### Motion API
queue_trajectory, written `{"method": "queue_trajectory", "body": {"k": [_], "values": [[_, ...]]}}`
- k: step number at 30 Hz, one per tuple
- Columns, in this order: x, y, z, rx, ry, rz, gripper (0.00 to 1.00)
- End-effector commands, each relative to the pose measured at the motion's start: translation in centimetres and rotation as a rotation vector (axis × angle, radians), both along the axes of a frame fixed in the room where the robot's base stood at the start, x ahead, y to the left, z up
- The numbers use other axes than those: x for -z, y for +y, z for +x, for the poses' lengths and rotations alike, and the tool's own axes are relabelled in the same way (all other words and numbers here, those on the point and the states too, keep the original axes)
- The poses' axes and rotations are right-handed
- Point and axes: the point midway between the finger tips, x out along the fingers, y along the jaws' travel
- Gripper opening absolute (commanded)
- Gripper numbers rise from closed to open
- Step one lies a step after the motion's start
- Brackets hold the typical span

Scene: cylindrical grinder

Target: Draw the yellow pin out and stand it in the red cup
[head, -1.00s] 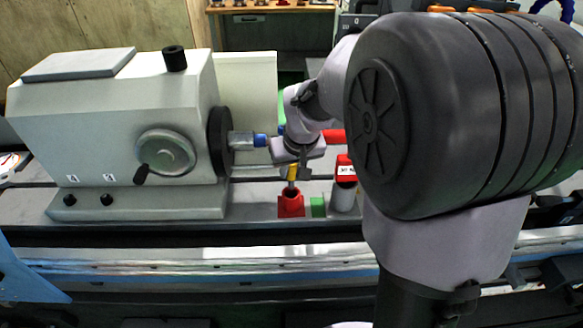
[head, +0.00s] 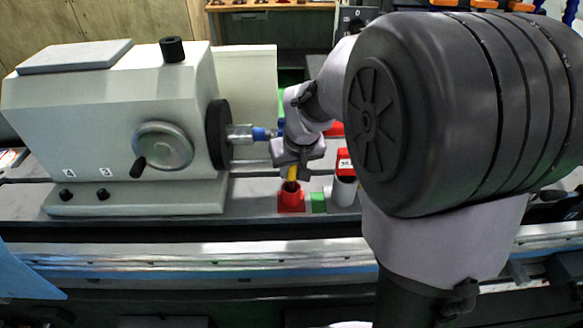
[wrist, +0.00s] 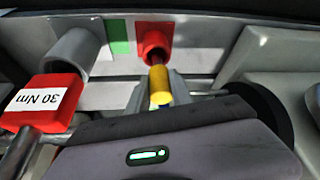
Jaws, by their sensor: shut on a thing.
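The yellow pin (head: 293,173) is in my gripper (head: 298,163), over the red cup (head: 291,201). In the wrist view the fingers (wrist: 160,93) are shut around the yellow pin (wrist: 159,84). Its far end points at the mouth of the red cup (wrist: 153,40). The pin looks slightly tilted in the head view. A dark patch shows between the yellow part and the cup; I cannot tell whether the pin's lower end is inside the cup.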

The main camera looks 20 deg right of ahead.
Motion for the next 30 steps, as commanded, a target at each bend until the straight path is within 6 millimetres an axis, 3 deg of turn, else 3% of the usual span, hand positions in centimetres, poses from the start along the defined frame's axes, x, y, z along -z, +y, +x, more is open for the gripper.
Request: {"method": "queue_trajectory", "body": {"k": [30], "values": [[2.6,0.0,0.0,0.0,0.0,0.0,0.0]]}}
